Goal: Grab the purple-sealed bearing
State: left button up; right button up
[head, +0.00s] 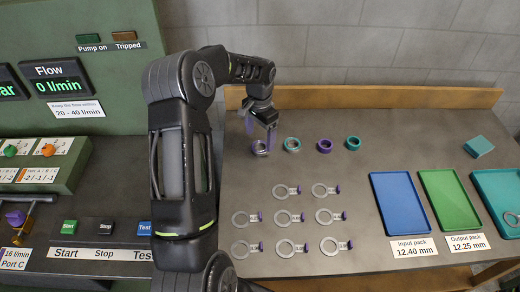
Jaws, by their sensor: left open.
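Several small bearings stand in a row at the back of the grey bench. The leftmost bearing (260,148) looks grey with a purplish tint, and my gripper partly covers it. A third bearing (325,146) is clearly purple. A fourth bearing (353,143) is teal. My left gripper (261,135) is open, pointing down over the leftmost bearing. I cannot tell whether its fingers are around that bearing or above it. My right gripper is not in view.
Several tagged metal rings (284,191) lie in front of the bearings. A blue tray (400,203), a green tray (450,200) and a teal tray (500,195) lie at right. A teal block (478,146) lies behind them. A wooden ledge (390,97) borders the back.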

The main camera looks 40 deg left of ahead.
aim_at(260, 150)
pick_arm(q)
notch_tip(260, 150, down, 4)
jog(key=shift+s+r+b, duration=0.1)
jog(key=shift+r+b, duration=0.05)
jog(key=shift+b, duration=0.55)
jog(key=shift+c, duration=0.3)
jog(key=c, duration=1.6)
jog(key=shift+o, duration=0.2)
jog(key=shift+r, duration=0.1)
notch_tip(260, 150, up, 6)
jog(key=p, duration=0.3)
jog(key=shift+p, duration=0.4)
jog(key=shift+r, duration=1.95)
